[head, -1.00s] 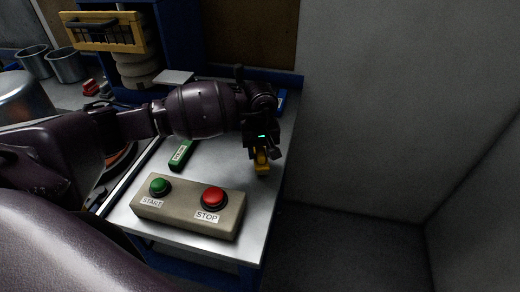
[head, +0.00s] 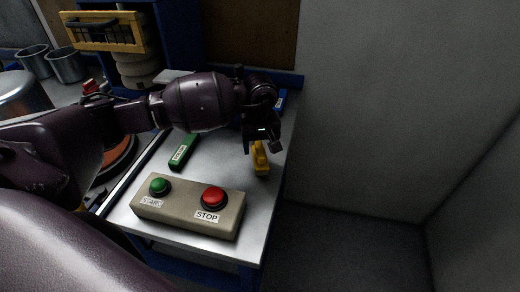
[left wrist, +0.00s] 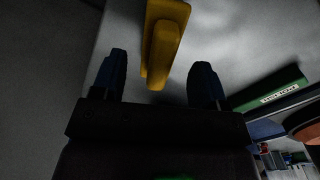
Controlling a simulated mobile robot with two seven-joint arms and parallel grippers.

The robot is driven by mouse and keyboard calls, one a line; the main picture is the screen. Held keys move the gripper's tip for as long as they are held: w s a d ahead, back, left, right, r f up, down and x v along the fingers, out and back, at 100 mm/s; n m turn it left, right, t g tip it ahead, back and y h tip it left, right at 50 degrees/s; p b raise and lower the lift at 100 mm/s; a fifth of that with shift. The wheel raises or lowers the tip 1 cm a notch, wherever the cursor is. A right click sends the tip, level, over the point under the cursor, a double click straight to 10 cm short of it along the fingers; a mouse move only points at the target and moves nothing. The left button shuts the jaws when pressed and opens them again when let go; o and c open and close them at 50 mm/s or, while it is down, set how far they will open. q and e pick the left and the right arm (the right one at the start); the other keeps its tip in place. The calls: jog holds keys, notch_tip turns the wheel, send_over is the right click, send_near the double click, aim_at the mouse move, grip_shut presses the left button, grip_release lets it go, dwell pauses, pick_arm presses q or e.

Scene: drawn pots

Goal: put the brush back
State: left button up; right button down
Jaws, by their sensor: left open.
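A yellow block with a raised grip, which I take to be the brush (head: 260,160), rests on the right side of the metal bench top (head: 220,160). It also shows at the top middle of the left wrist view (left wrist: 163,45). My left gripper (head: 262,136) is just above and behind it in the head view. In the left wrist view its fingers (left wrist: 158,78) are open, one on each side of the yellow grip, with gaps showing. Its underside is hidden. My right gripper is not in view.
A control box (head: 187,206) with green START and red STOP buttons stands at the bench front. A green labelled block (head: 183,152) lies left of the brush. A blue labelled thing (head: 281,100) is partly hidden behind my gripper. A wall closes the right side.

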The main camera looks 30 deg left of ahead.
aim_at(260, 148)
pick_arm(q)
notch_tip(260, 148, up, 10)
jog(key=shift+b, duration=0.3)
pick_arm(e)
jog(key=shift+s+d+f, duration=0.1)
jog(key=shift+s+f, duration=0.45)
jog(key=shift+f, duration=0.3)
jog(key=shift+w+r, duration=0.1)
